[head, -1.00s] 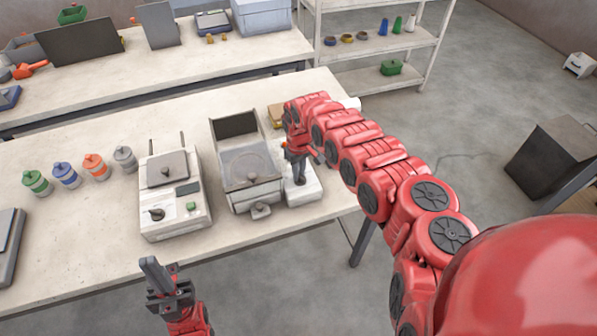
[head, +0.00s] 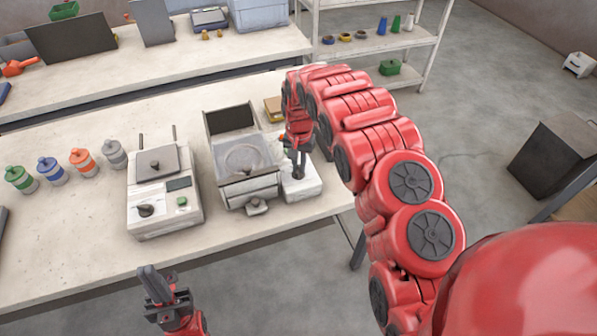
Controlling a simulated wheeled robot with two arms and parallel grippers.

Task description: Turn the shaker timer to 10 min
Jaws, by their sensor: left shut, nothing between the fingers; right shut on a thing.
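A machine with a clear-topped tray (head: 240,158) and a raised dark panel stands mid-table. A low white box (head: 301,190) sits against its right side; I cannot tell for sure which part is the shaker timer. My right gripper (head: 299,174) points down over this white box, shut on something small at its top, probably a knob. The fingers and arm hide that knob, and no dial marks can be read. My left gripper (head: 154,284) is shut and empty in front of the table's near edge, away from the machines.
A white device (head: 162,215) with a black knob, a green button and a small display stands left of the tray machine. Several lidded jars (head: 82,163) line up farther left. A tan block (head: 272,108) lies behind the white box. A shelf rack (head: 378,75) stands behind.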

